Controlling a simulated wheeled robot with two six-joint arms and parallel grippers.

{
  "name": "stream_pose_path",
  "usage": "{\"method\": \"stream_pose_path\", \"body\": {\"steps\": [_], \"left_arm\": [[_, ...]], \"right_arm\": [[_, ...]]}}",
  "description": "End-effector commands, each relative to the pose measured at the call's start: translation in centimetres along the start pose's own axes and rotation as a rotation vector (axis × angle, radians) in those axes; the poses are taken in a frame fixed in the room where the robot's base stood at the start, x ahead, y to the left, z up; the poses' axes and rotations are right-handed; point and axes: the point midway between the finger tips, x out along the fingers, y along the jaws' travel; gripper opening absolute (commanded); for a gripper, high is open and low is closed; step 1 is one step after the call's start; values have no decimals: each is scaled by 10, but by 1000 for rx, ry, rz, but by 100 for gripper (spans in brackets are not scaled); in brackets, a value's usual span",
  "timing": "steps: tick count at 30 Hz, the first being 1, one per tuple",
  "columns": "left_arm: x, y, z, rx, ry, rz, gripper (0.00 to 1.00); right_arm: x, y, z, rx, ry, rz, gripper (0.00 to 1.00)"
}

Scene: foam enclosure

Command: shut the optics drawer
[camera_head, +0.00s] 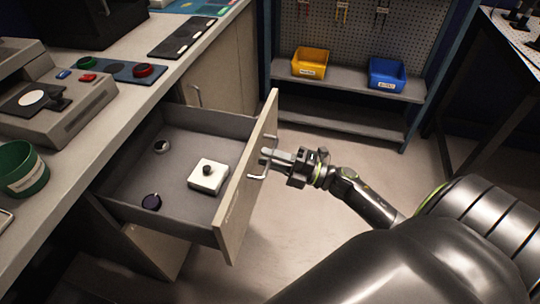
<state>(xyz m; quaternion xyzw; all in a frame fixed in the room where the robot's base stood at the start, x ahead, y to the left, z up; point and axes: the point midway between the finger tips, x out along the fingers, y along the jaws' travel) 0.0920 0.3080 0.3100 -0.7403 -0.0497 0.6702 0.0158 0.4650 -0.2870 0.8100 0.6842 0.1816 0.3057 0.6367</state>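The optics drawer (180,130) is pulled out from under the bench at the left. Its pale front panel (236,205) faces right and carries a metal bar handle (256,177). Inside lie a white square block with a dark knob (208,176), a small dark ring-like part (161,146) and a dark round lens-like part (151,202). My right gripper (268,158) comes from the right, with its fingertips at the handle, close to the panel. I cannot tell whether its fingers are closed around the handle. My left gripper is not in view.
The bench top (125,115) holds a grey instrument (62,105), a green cup (22,168) and coloured round pieces. A shelf (345,82) at the back holds a yellow bin (310,63) and a blue bin (386,74). The floor right of the drawer is clear apart from my arm.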

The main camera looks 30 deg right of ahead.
Motion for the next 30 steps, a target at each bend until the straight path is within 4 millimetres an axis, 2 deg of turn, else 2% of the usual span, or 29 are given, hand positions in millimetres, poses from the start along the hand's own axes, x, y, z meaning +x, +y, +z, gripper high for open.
{"method": "stream_pose_path", "body": {"steps": [10, 16, 26, 30], "left_arm": [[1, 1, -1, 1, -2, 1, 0], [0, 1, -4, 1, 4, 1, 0], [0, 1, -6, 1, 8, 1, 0], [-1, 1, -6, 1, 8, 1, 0]], "right_arm": [[4, -1, 0, -1, 0, -1, 26], [4, 0, 0, -1, 0, -1, 0], [4, -1, 0, 0, 0, -1, 0], [10, -1, 0, 1, 0, 0, 0]]}}
